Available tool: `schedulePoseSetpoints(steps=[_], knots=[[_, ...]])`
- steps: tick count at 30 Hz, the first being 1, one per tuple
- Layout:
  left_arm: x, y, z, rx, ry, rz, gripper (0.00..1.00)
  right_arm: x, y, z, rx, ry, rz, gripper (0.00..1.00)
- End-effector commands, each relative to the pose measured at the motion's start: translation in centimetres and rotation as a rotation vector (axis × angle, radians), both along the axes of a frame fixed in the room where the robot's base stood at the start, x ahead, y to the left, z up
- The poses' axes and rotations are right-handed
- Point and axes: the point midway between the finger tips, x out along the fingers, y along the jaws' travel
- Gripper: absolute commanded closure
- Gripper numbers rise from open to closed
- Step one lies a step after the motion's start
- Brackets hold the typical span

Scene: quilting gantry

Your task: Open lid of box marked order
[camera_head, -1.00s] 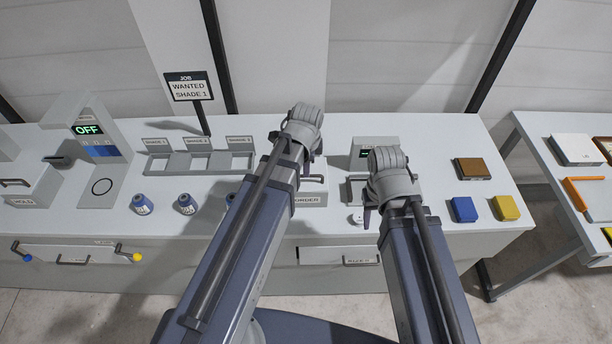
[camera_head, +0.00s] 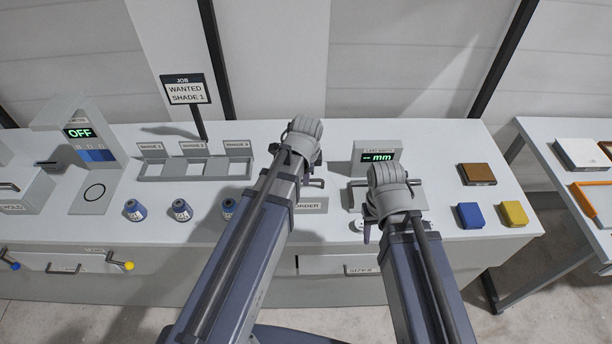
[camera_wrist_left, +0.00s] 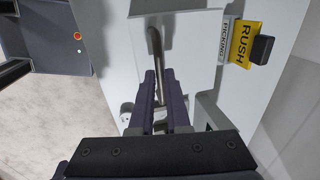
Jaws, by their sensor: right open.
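The box marked ORDER (camera_head: 311,205) stands on the bench, mostly behind my left arm in the head view. Its label and the right end of a dark bar handle (camera_head: 314,183) show. My left gripper (camera_head: 305,178) is over this box, its fingers largely hidden by the wrist. In the left wrist view my left fingers (camera_wrist_left: 161,74) reach a metal bar handle (camera_wrist_left: 155,45) on a pale surface. The bar runs into the narrow gap between the fingertips; whether they clamp it is unclear. My right gripper (camera_head: 388,222) is open, to the right by the width gauge.
The width gauge (camera_head: 377,156) stands right of the box. Several spools, including this blue one (camera_head: 181,210), are at left before the shade rack (camera_head: 195,170). Brown (camera_head: 476,174), blue (camera_head: 470,215) and yellow (camera_head: 513,213) blocks lie right. A RUSH tag (camera_wrist_left: 243,42) shows in the wrist view.

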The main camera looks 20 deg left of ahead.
Motion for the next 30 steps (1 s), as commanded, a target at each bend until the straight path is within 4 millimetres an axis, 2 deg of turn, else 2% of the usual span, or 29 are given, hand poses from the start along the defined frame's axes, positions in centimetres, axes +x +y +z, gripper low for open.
schedulePoseSetpoints(steps=[1, 3, 30], knots=[[0.00, 0.00, 0.00, 0.000, 0.000, 0.000, 0.93, 0.00, 0.00, 0.00, 0.000, 0.000, 0.000, 0.50], [0.00, 0.00, 0.00, 0.000, 0.000, 0.000, 1.00, 0.00, 0.00, 0.00, 0.000, 0.000, 0.000, 0.50], [0.00, 0.00, 0.00, 0.000, 0.000, 0.000, 1.00, 0.00, 0.00, 0.00, 0.000, 0.000, 0.000, 0.50]])
